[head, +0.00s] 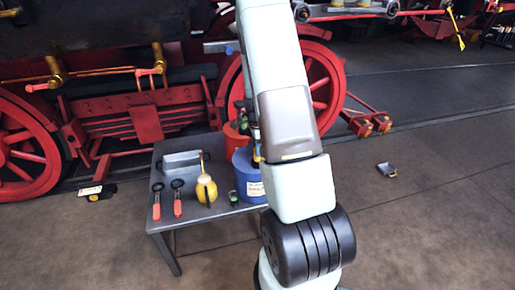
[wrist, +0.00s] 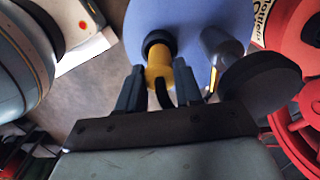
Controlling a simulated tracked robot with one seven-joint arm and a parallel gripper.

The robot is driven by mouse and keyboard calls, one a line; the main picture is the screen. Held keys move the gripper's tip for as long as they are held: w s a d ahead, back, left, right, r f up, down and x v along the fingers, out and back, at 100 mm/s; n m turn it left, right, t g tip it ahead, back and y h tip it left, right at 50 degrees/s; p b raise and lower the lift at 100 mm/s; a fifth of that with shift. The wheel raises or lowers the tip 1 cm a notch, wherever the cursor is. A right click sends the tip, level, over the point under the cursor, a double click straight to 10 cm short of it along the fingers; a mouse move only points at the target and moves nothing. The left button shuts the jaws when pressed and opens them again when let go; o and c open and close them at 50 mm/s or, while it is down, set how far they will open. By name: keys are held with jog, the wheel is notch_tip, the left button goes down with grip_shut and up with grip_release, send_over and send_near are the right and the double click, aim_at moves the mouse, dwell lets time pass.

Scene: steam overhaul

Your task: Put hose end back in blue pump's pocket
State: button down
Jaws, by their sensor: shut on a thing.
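The blue pump (head: 249,180) stands at the right end of the grey table in the head view, partly covered by my arm. Its blue top (wrist: 190,14) fills the upper middle of the wrist view. My gripper (wrist: 160,86) is shut on the yellow hose end (wrist: 158,66), with a black hose curving down between the fingers. A dark round pocket (wrist: 157,40) on the pump's top lies right at the far end of the yellow piece. I cannot tell how far the hose end is inside it. My fingers are hidden in the head view.
A red pump (head: 232,138) stands behind the blue one. The table (head: 185,222) also bears a yellow oil can (head: 206,190), a grey tray (head: 181,160) and two red-handled tools. A grey post (wrist: 215,44) rises beside the pocket. The floor at the right is mostly clear.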

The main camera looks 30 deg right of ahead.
jog(key=c, duration=0.7)
grip_release()
jog(key=shift+o, duration=0.2)
notch_tip(320, 180, up, 14)
jog(key=s+a+r+n+t, duration=0.1)
jog(key=s+a+r+n, duration=0.15)
jog(key=a+r, duration=0.2)
jog(key=s+a+r+n+t, duration=0.1)
jog(key=s+a+r+n, duration=0.15)
jog(key=r, duration=0.35)
jog(key=s+a+r+n+t, duration=0.1)
jog(key=s+a+r+n, duration=0.5)
jog(key=s+n, duration=0.2)
jog(key=s+a+r+n+t, duration=0.2)
jog(key=s+a+r+n, duration=0.5)
jog(key=s, duration=0.5)
jog(key=shift+s+r+n+t, duration=0.25)
jog(key=shift+s+n+t, duration=0.05)
jog(key=shift+n, duration=0.1)
jog(key=shift+a, duration=0.1)
